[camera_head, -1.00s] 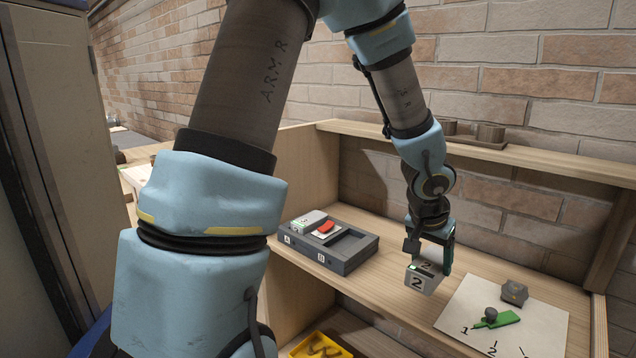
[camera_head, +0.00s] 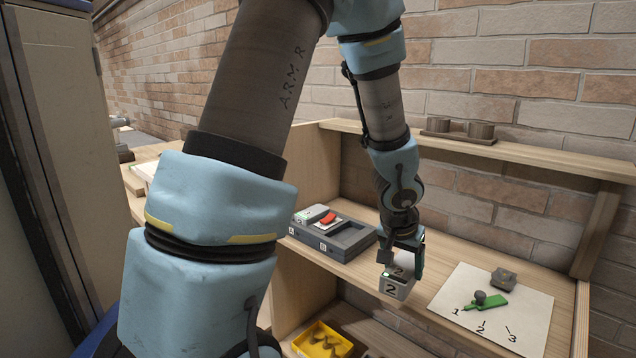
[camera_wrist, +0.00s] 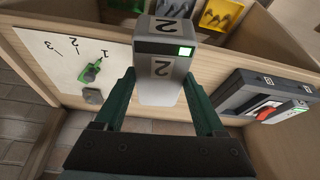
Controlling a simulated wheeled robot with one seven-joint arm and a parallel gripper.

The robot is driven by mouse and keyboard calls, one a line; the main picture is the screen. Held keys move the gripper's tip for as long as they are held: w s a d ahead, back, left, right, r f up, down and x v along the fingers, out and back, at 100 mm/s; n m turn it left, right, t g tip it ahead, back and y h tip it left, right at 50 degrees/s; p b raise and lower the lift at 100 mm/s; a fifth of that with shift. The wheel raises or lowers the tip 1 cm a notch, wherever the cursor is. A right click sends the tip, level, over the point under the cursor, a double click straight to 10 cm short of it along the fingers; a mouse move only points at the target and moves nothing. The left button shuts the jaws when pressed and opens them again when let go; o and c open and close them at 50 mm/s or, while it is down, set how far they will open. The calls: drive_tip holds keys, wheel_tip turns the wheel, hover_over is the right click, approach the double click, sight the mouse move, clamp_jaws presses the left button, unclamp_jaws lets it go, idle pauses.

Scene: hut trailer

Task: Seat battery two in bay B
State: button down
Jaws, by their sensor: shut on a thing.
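Battery two (camera_head: 398,286) is a grey block marked 2 with a small green light. My gripper (camera_head: 402,262) is shut on it, and it also fills the middle of the wrist view (camera_wrist: 163,75) between the green fingers. The battery is to the right of the dark charger tray (camera_head: 347,258) and apart from it. In the tray, bay B at the right is an empty recess (camera_head: 351,238). A grey battery with a green light (camera_head: 312,213) sits in bay A at the left. A red part (camera_head: 326,219) lies between the bays.
A white sheet (camera_head: 520,312) numbered 1 to 3 lies to the right, with a green lever (camera_head: 490,301) and a grey block (camera_head: 503,277). A yellow bin (camera_head: 322,341) stands on the lower shelf. A brick wall and upper ledge (camera_head: 520,157) stand behind.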

drive_tip(key=w+a+f+n+y, duration=0.1)
drive_tip(key=w+a+f+n, duration=0.1)
drive_tip(key=a, duration=0.7)
drive_tip(key=w+a+f+n+y, duration=0.1)
drive_tip(key=w+a+f, duration=0.3)
drive_tip(key=a, duration=0.5)
drive_tip(key=w+a+f+n, duration=0.3)
drive_tip(key=a+f+n, duration=0.1)
drive_tip(key=a, duration=0.5)
drive_tip(key=shift+w+a+f+t+y, duration=0.2)
drive_tip(key=shift+a+f+t+y, duration=0.15)
drive_tip(key=shift+f+t+y, duration=0.05)
